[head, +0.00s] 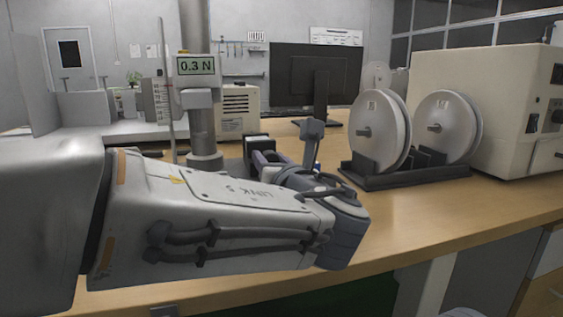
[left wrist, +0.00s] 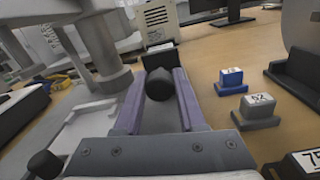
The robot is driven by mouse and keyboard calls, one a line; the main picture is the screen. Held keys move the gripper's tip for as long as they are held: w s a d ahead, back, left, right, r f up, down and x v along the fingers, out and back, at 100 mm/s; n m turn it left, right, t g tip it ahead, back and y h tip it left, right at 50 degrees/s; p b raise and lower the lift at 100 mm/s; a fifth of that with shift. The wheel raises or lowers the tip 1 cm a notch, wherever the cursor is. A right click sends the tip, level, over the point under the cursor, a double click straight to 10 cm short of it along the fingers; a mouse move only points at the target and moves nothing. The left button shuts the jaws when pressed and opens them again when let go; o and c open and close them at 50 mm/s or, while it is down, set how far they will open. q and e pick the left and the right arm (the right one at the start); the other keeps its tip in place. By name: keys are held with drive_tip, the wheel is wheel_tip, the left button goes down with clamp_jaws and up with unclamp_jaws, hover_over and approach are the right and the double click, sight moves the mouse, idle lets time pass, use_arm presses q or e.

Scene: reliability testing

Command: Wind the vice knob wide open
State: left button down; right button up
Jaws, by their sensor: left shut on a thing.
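The vice knob (left wrist: 159,84) is a dark round knob in the left wrist view, between the two fingers of my left gripper (left wrist: 158,88). The fingers are shut on it. A dark block (left wrist: 158,57) stands just behind the knob, and I cannot tell how wide the vice jaws are. In the head view my left gripper (head: 268,160) reaches to the foot of the test stand, and my own arm hides the knob and most of the vice. My right gripper is not in view.
The test stand column (head: 203,130) carries a display (head: 196,66) reading 0.3 N. Right of my gripper are a blue block (left wrist: 231,77), a grey block (left wrist: 257,106) and a black block (left wrist: 300,163). A rack with grey discs (head: 381,132) stands right on the wooden bench (head: 440,215).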

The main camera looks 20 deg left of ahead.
use_arm(q)
drive_tip(key=n+b, duration=0.2)
drive_tip(key=n, duration=0.1)
drive_tip(key=shift+f, duration=0.2)
drive_tip(key=n+b, duration=0.2)
drive_tip(key=n, duration=0.2)
drive_tip(key=shift+s, duration=0.1)
drive_tip(key=n+b, duration=0.1)
drive_tip(key=n, duration=0.1)
drive_tip(key=shift+a+n, duration=0.1)
drive_tip(key=shift+n, duration=0.2)
drive_tip(key=shift+r+n, duration=0.15)
drive_tip(key=shift+n, duration=0.75)
drive_tip(key=n+p, duration=0.1)
drive_tip(key=n, duration=0.1)
drive_tip(key=shift+n+h, duration=0.3)
drive_tip(key=shift+n+p, duration=0.8)
drive_tip(key=shift+n, duration=1.4)
